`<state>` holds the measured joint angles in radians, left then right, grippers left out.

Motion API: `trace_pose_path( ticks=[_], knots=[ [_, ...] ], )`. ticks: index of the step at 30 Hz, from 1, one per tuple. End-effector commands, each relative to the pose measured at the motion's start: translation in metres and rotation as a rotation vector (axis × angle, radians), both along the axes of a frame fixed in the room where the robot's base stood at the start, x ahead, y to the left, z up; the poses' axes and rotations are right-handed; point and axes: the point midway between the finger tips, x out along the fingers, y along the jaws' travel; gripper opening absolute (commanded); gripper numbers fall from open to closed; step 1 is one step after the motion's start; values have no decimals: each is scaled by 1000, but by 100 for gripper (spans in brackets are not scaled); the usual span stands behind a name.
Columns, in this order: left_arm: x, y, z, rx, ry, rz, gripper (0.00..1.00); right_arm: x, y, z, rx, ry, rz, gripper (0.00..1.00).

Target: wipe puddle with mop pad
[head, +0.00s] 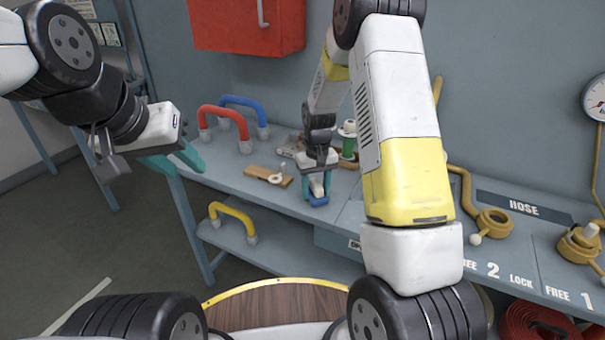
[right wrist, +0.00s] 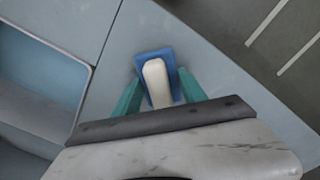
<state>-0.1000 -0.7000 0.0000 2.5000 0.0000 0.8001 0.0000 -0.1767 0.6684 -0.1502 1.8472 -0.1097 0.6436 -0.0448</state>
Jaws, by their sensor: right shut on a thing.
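The mop pad is a blue pad (head: 319,201) with a white grip block (right wrist: 157,82). My right gripper (head: 317,186) is shut on the block, one teal finger on each side, with the blue pad below. The pad is over the front part of the grey-blue bench (head: 222,177); I cannot tell whether it touches the top. In the right wrist view the pad (right wrist: 170,58) shows near the bench edge. I cannot make out a puddle in either view. My left gripper (head: 178,162) is empty, fingers apart, off the bench's left end.
Red (head: 226,118) and blue (head: 243,103) handles stand at the bench's left back. A wooden piece (head: 268,176) lies left of the pad, and a green-and-white item (head: 348,142) stands behind. A yellow handle (head: 232,214) is on the lower shelf. Yellow hose fittings (head: 494,222) are at right.

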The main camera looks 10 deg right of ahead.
Motion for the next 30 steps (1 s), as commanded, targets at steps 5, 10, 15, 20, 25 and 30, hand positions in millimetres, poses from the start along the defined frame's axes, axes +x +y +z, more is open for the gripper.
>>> trace_pose_path(
  ticks=[5,10,15,20,25,30],
  knots=[
    [0,0,0,0,0,0,36,-3,-5,-1,0,0,0,0],
    [0,0,0,0,0,0,36,-9,-14,-1,-1,0,-2,0],
    [0,0,0,0,0,0,36,-18,-27,-3,-1,2,-1,0],
    [0,0,0,0,0,0,36,-24,-34,-5,-2,4,-1,0],
    [0,0,0,0,0,0,36,-25,-35,-6,-3,6,-1,0],
    [0,0,0,0,0,0,36,-25,-35,-1,-3,8,-1,0]
  ],
)
